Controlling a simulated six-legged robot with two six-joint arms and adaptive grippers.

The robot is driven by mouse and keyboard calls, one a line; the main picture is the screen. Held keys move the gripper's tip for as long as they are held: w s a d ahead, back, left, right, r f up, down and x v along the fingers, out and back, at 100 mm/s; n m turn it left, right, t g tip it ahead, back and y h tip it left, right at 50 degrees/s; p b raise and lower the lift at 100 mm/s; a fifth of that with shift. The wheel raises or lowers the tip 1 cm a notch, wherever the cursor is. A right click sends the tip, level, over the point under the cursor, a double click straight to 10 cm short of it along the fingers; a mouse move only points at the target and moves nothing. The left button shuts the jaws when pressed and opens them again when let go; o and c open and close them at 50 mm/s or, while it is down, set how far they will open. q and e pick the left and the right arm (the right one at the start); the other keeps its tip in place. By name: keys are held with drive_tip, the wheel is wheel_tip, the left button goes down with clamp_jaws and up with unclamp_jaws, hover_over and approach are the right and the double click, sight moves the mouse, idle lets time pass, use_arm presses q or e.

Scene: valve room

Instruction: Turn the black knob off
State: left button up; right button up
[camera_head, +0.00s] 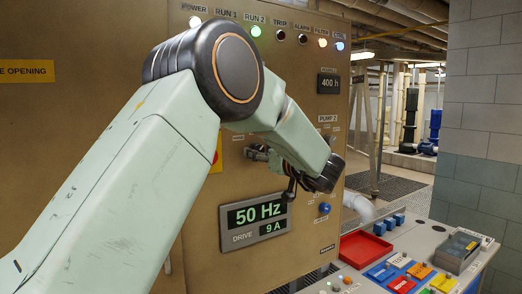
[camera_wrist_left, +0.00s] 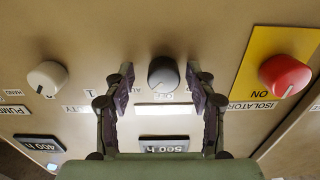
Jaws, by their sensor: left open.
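The black knob (camera_wrist_left: 163,75) is on the brown panel, in the upper middle of the left wrist view. A "1" label is to its left; a label beside it is partly hidden by a finger. I cannot tell which way the knob points. My left gripper (camera_wrist_left: 160,80) is open, with one finger on each side of the knob. I see gaps between the fingers and the knob, and no clear contact. In the head view the left gripper (camera_head: 262,154) is at the panel face, and the knob cannot be made out there. My right gripper is not in view.
A white knob (camera_wrist_left: 47,77) is to the left and a red isolator knob (camera_wrist_left: 285,75) on a yellow plate to the right. A drive display (camera_head: 255,219) is below my arm. A bench with a red tray (camera_head: 364,248) stands at lower right.

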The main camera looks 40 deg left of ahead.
use_arm(q)
drive_tip(key=shift+s+d+r, duration=0.35)
drive_tip(key=shift+s+r, duration=0.15)
drive_tip(key=shift+s, duration=0.25)
drive_tip(key=shift+w+a+f, duration=0.6)
drive_tip(key=shift+w+a, duration=0.1)
drive_tip(key=shift+a, duration=0.05)
drive_tip(key=shift+c, duration=1.1)
drive_tip(key=shift+w+f, duration=0.1)
drive_tip(key=shift+w, duration=0.15)
drive_tip(key=shift+c, duration=0.8)
drive_tip(key=shift+s+d+r, duration=0.25)
drive_tip(key=shift+s+d, duration=0.05)
drive_tip(key=c, duration=0.3)
drive_tip(key=shift+s+r, duration=0.1)
drive_tip(key=shift+s, duration=0.05)
drive_tip(key=shift+c, duration=0.8)
drive_tip(key=c, duration=0.3)
